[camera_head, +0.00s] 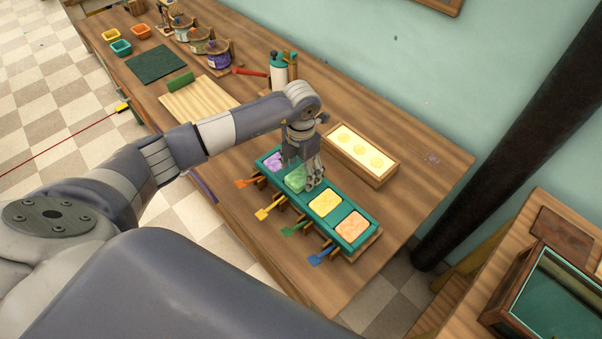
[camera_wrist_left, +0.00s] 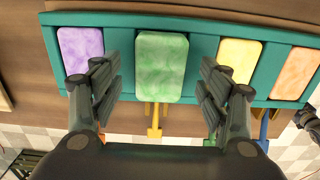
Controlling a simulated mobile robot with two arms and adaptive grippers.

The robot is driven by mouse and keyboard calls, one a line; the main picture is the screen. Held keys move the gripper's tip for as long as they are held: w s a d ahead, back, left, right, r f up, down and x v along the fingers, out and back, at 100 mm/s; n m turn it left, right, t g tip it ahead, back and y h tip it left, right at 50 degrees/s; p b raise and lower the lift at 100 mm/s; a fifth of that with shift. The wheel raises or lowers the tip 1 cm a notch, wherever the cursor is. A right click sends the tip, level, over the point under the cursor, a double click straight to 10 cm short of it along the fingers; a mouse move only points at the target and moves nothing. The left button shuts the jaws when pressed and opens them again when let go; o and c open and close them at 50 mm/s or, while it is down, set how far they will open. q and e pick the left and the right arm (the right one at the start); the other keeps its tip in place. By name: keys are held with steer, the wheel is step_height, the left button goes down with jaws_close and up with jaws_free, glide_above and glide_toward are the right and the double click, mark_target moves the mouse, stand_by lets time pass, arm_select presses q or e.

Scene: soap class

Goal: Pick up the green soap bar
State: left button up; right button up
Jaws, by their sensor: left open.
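The green soap bar (camera_head: 296,179) sits in the second compartment of a long teal tray (camera_head: 269,153), between a purple bar (camera_head: 273,161) and a yellow bar (camera_head: 325,203). An orange bar (camera_head: 351,226) is at the near end. My left gripper (camera_head: 303,178) is over the green bar and partly hides it in the head view. In the left wrist view the green bar (camera_wrist_left: 162,67) lies centred between the two spread fingers of my left gripper (camera_wrist_left: 160,88), with nothing held.
Small coloured scoops (camera_head: 268,210) stick out along the tray's front side. A wooden box with a pale yellow inset (camera_head: 357,147) stands just behind the tray. A white bottle (camera_head: 279,72), jars (camera_head: 216,56) and a pale board (camera_head: 199,100) are farther back.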

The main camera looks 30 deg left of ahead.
arm_select(q)
steer(key=shift+f, duration=0.6)
steer(key=c, duration=1.2)
